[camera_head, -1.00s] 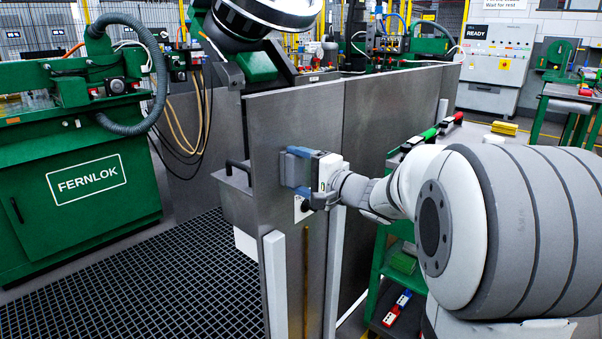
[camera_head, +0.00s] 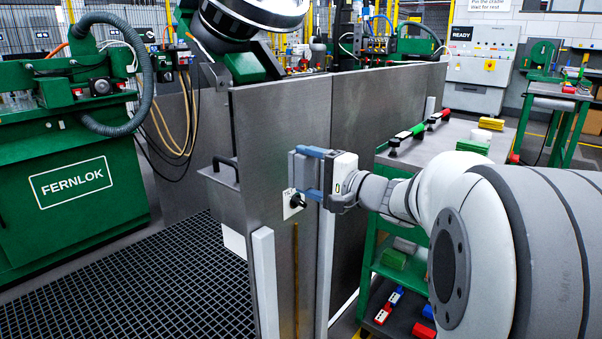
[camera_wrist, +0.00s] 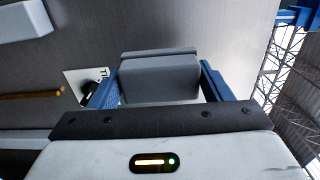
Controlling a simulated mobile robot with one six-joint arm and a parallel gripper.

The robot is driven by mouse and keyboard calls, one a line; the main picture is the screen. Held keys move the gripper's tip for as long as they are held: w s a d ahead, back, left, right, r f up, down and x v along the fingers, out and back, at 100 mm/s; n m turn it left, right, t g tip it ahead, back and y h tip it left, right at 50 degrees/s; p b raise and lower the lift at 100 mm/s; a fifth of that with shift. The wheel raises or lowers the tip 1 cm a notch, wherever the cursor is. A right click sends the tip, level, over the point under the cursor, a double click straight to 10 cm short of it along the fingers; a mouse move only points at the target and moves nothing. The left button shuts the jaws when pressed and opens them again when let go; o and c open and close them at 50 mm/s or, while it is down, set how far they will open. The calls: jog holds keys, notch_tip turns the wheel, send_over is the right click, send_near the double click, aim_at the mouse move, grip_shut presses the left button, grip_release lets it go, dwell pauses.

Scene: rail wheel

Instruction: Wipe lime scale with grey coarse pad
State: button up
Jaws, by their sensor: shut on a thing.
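My gripper (camera_head: 309,172), with blue fingers, is shut on a grey pad (camera_head: 301,168) in front of the upright steel panel (camera_head: 281,118). In the wrist view the pad (camera_wrist: 160,80) is a thick grey block between the blue fingers, its far face towards the panel (camera_wrist: 105,30). I cannot tell whether it touches. A narrow yellow-brown vertical streak (camera_head: 296,270) runs down the panel below the gripper; it also shows at the left of the wrist view (camera_wrist: 30,95). I cannot tell whether it is scale. No other lime scale is clearly visible.
A black knob on a white label plate (camera_head: 294,203) sits close below the fingers. A green cart (camera_head: 455,132) with brushes and pads stands right. A green FERNLOK machine (camera_head: 75,180) stands left.

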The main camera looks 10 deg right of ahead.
jog(key=shift+b+v, duration=0.65)
jog(key=shift+v, duration=0.8)
